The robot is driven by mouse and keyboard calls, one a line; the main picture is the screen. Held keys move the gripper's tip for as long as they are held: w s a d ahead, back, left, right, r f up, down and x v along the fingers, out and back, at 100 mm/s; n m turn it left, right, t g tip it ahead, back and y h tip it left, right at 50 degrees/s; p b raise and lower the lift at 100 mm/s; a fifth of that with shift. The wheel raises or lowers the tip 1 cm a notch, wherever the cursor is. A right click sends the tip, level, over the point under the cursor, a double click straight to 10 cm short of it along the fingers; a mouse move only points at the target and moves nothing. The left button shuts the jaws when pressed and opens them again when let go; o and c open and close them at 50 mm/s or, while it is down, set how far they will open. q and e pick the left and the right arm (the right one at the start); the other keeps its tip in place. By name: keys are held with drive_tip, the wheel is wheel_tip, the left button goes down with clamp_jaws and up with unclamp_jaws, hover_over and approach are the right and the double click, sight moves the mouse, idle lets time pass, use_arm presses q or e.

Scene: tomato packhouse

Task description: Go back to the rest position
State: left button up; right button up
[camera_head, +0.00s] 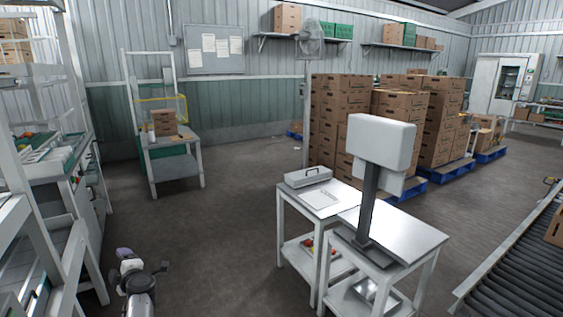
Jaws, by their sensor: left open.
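My left gripper (138,269) shows at the bottom left, on an arm that comes up from the lower edge. It is open, and I see nothing between its fingers. It is over the bare floor (215,245), just right of the white shelving rack, apart from it in the picture. My right gripper is not in view.
The white rack (72,185) stands close on the left. Two white tables (325,207) are at centre right, one bearing a monitor-like unit on a post (368,205). A roller conveyor (520,260) is at the right. Stacked cartons (340,105) stand behind. Open floor lies between rack and tables.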

use_arm(q)
wheel_tip(320, 180, up, 14)
drive_tip(key=m+t+h, duration=0.6)
drive_tip(key=m+t, duration=0.1)
drive_tip(key=m, duration=0.1)
drive_tip(key=s+d+r+m+g+h+p, duration=0.1)
drive_tip(key=s+d+r+m+h+p, duration=0.1)
drive_tip(key=s+d+r+m+h, duration=0.4)
drive_tip(key=s+d+f+m+g+h+p, duration=0.1)
drive_tip(key=s+d+f+m+g+p, duration=0.3)
drive_tip(key=s+d, duration=0.8)
drive_tip(key=s+d+f+m+g+p, duration=0.2)
drive_tip(key=s+d+f+m+p, duration=0.35)
drive_tip(key=s+d, duration=0.7)
drive_tip(key=s+d+f+m+g+h+p, duration=0.1)
drive_tip(key=s+f+g+p, duration=0.4)
drive_tip(key=s, duration=0.7)
drive_tip(key=s+f+m+g+p, duration=0.1)
drive_tip(key=s+f+g+p, duration=0.1)
drive_tip(key=s+f, duration=0.85)
wheel_tip(320, 180, up, 41)
drive_tip(key=s+p, duration=0.1)
drive_tip(key=p, duration=3.6)
drive_tip(key=shift+s, duration=0.3)
